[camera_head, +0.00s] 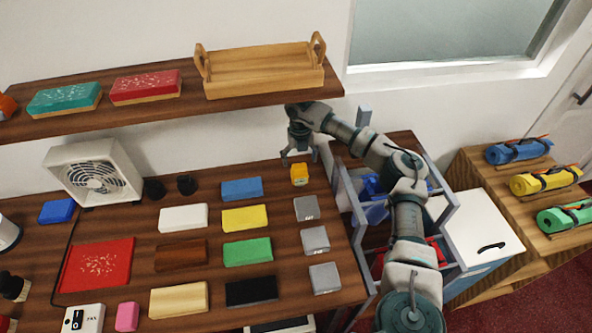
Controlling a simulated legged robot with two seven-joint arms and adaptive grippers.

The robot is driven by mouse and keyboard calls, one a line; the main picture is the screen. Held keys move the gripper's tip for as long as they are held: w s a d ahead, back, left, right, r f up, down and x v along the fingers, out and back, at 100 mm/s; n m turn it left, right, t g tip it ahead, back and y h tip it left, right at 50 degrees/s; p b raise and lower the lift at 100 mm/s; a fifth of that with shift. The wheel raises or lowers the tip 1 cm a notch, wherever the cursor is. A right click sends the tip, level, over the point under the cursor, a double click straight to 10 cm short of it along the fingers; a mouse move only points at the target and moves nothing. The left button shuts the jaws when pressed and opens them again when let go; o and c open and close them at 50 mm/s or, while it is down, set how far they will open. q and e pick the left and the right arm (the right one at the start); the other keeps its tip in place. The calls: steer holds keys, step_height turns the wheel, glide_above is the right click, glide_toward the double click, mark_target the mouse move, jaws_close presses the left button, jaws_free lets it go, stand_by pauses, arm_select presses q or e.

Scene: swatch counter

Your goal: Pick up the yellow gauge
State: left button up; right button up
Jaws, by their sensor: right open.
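The yellow gauge (299,175) looks like a small yellow-orange item with a darker top. It sits on the wooden counter near its back right corner. My right gripper (299,159) is open, with its fingers pointing down just behind and above the gauge in the picture. Whether the fingers touch the gauge cannot be told. My left gripper is not in view.
Blue (241,188), yellow (245,217), green (248,251) and other blocks lie in rows left of the gauge. Grey blocks (306,208) lie in front of it. A shelf with a wooden tray (262,83) hangs above. A grey-framed rack (352,200) stands right of the counter.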

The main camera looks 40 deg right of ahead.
mark_target(297, 167)
steer(key=f, duration=0.1)
steer(key=a+f, duration=0.1)
steer(key=f, duration=0.1)
steer(key=shift+s+a+f, duration=0.2)
steer(key=f, duration=0.1)
steer(key=d+f, duration=0.1)
steer(key=f, duration=0.1)
steer(key=shift+w+d+b, duration=0.1)
steer(key=shift+b, duration=0.25)
steer(key=shift+d, duration=0.45)
steer(key=shift+a, duration=0.1)
steer(key=c, duration=0.3)
steer(key=shift+a+r, duration=0.15)
steer(key=shift+a, duration=0.3)
steer(key=c, duration=0.8)
steer(key=shift+a+r, duration=0.1)
steer(key=shift+a, duration=0.15)
steer(key=shift+c, duration=1.3)
steer(key=shift+a, duration=0.1)
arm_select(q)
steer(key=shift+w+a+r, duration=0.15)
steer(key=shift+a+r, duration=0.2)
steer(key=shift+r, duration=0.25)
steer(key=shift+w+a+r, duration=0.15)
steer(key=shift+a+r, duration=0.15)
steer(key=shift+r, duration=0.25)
